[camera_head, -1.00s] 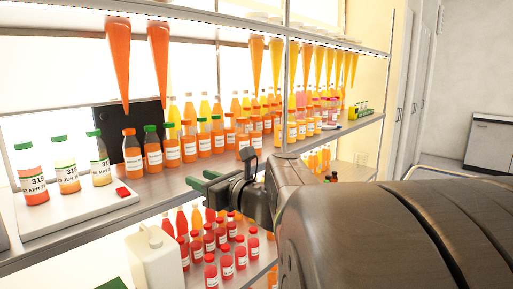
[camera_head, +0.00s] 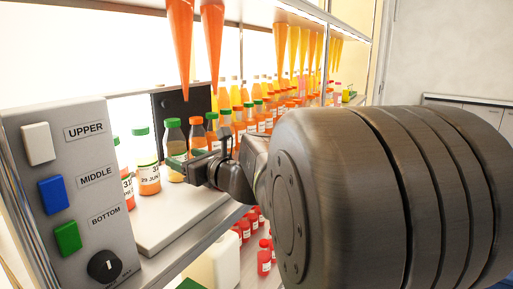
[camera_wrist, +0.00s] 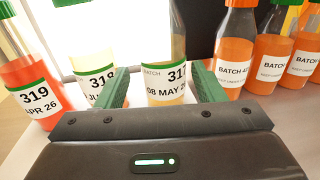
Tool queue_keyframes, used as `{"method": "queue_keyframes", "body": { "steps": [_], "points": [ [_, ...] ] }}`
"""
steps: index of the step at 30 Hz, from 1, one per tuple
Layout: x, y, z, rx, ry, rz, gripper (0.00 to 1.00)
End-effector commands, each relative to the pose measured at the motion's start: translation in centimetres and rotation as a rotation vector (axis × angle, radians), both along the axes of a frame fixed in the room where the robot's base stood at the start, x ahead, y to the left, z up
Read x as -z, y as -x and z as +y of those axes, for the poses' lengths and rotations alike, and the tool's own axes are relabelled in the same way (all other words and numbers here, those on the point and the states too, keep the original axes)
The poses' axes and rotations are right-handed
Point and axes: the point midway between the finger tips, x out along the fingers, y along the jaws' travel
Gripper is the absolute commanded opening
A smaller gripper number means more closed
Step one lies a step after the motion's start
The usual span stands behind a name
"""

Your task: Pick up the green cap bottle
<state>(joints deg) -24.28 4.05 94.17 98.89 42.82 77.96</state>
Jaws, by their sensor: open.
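Three green-cap bottles stand on a white tray (camera_head: 160,232) in the head view. The nearest to my gripper is a clear bottle with pale yellow contents (camera_head: 173,140). Beside it are a yellow-orange one (camera_head: 148,165) and a red-orange one (camera_head: 128,190), partly hidden by a control box. In the wrist view my gripper (camera_wrist: 159,70) is open, its green fingers on either side of the pale bottle (camera_wrist: 166,85), labelled 08 MAY. The left finger overlaps the yellow-orange bottle (camera_wrist: 97,72) in the picture. I cannot tell whether any finger touches a bottle. My gripper also shows in the head view (camera_head: 188,161).
A grey control box (camera_head: 85,220) with buttons and a knob stands at left. Orange BATCH bottles (camera_wrist: 275,60) stand close to the right of the pale bottle. A dark panel (camera_head: 168,104) is behind. Orange cones (camera_head: 180,45) hang above. Red bottles (camera_head: 264,258) are below.

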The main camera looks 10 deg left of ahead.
Motion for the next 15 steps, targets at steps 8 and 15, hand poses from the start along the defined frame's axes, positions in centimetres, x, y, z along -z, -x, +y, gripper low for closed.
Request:
{"method": "queue_keyframes", "body": {
  "steps": [8,15],
  "points": [
    [-0.1,-1.0,2.3,0.0,-0.001,-0.001,0.63],
    [0.1,-2.2,5.1,-0.002,0.001,0.001,0.63]
  ]
}}
